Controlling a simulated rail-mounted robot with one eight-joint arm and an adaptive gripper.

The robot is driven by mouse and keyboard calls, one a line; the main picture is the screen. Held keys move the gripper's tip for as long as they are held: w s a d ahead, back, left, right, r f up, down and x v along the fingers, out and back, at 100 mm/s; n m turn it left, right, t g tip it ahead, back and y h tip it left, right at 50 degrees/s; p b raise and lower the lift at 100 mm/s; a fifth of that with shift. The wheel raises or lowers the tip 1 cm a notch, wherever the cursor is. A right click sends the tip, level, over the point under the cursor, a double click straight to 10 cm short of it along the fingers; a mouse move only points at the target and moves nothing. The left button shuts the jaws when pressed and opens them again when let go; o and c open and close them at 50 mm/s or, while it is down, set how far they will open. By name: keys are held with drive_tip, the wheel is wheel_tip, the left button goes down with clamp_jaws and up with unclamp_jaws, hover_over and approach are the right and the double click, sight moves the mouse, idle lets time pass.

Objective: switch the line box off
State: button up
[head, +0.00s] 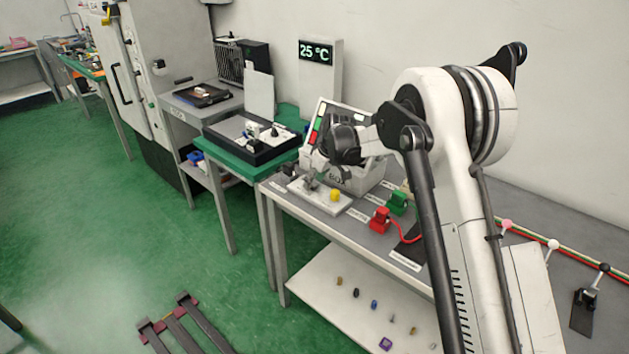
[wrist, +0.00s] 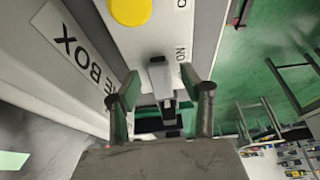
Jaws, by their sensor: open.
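The line box (head: 352,180) is a pale box on the bench with part of its "BOX" lettering showing; its side also shows in the wrist view (wrist: 75,50). In front of it lies a white plate (head: 325,206) with a yellow round knob (head: 335,194) and a small grey lever. In the wrist view the plate carries the yellow knob (wrist: 130,11), the grey lever (wrist: 160,80) and lettering that reads as ON. My gripper (wrist: 165,92) is open, with one finger on each side of the lever. In the head view my gripper (head: 313,175) partly hides the lever. Contact is unclear.
A red block (head: 380,220) and a green block (head: 398,203) stand right of the plate. A black tray with parts (head: 255,148) is on the green-topped table to the left. A panel with red and green buttons (head: 318,124) rises behind my gripper.

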clamp_jaws()
drive_tip(key=shift+w+a+r+g+h+b, duration=0.1)
drive_tip(key=shift+a+g+h+b, duration=0.05)
drive_tip(key=shift+g+h, duration=0.3)
drive_tip(key=shift+w+a+r+g+h+b, duration=0.15)
drive_tip(key=shift+g+h, duration=0.2)
drive_tip(key=shift+h, duration=0.2)
drive_tip(key=shift+w+a+r+g+h, duration=0.1)
drive_tip(key=shift+g+h, duration=0.6)
drive_tip(key=shift+h, duration=0.3)
unclamp_jaws()
drive_tip(key=shift+r, duration=0.1)
